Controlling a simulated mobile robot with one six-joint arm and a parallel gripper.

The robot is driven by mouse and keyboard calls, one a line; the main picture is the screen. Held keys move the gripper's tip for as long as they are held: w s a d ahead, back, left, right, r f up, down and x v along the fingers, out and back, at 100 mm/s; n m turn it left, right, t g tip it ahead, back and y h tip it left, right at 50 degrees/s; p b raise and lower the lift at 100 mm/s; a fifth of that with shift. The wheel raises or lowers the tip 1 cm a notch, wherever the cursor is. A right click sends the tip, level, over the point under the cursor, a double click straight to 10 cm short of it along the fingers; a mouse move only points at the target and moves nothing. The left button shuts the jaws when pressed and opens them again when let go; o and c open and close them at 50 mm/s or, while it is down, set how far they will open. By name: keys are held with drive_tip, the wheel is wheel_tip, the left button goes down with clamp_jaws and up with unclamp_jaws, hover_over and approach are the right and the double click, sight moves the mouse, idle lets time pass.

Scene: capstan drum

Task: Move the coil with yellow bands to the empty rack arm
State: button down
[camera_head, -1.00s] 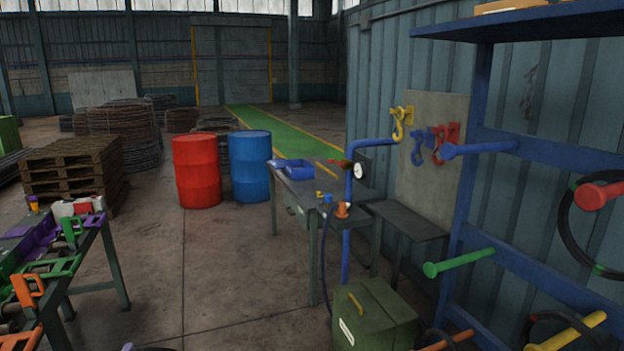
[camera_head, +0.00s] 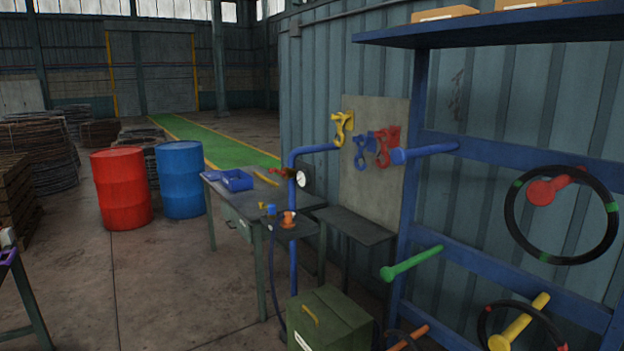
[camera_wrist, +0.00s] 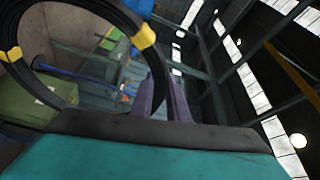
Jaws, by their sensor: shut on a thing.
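The coil with yellow bands (camera_wrist: 145,36) is a black ring at the left of the wrist view. My gripper (camera_wrist: 162,88) is shut on its right side and holds it up. Neither shows in the head view. On the blue rack (camera_head: 480,255) at the right, the blue arm (camera_head: 428,151) at upper left and the green arm (camera_head: 412,263) below it both look bare. A black coil with green bands (camera_head: 512,235) hangs on the red arm (camera_head: 545,190). A coil with red bands (camera_head: 482,325) hangs on the yellow arm (camera_head: 520,322). The orange arm (camera_head: 410,338) is partly cut off, with a dark curve beside it.
A green box (camera_head: 328,320) stands on the floor left of the rack. Red (camera_head: 121,188) and blue (camera_head: 182,180) drums stand further left. Open floor lies at front left.

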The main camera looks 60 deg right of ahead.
drive_tip(key=shift+d+r, duration=0.1)
drive_tip(key=shift+r, duration=0.05)
drive_tip(key=shift+w+d+r, duration=0.1)
drive_tip(key=shift+d+r, duration=0.1)
drive_tip(key=shift+d, duration=0.2)
drive_tip(key=s+d+r+n+g+h+p, duration=0.1)
drive_tip(key=s+d+r+g+h+p, duration=0.15)
drive_tip(key=d+r, duration=0.7)
drive_tip(key=s+d+r+g+h+p, duration=0.15)
drive_tip(key=d+g, duration=0.25)
drive_tip(key=d, duration=1.3)
drive_tip(key=s+d+r+n+g+h+p, duration=0.1)
drive_tip(key=s+d+r+g+h+p, duration=0.15)
drive_tip(key=d+r, duration=0.7)
drive_tip(key=s+d+r+g+p, duration=0.2)
drive_tip(key=s+d+r+g, duration=0.2)
drive_tip(key=s+d, duration=0.6)
drive_tip(key=s+d+r+n+g+y+p, duration=0.1)
drive_tip(key=s+d+r+g, duration=0.3)
drive_tip(key=s+d, duration=0.6)
drive_tip(key=s+d+r+g+y+p, duration=0.1)
drive_tip(key=s+d+r+g+p, duration=0.2)
drive_tip(key=s+d+r, duration=0.5)
drive_tip(key=s+d+g, duration=0.1)
drive_tip(key=s+d, duration=0.1)
drive_tip(key=d, duration=0.3)
drive_tip(key=shift+s+n+g, duration=0.15)
drive_tip(key=shift+n+g, duration=0.25)
drive_tip(key=shift+d+f, duration=0.1)
drive_tip(key=shift+d, duration=0.15)
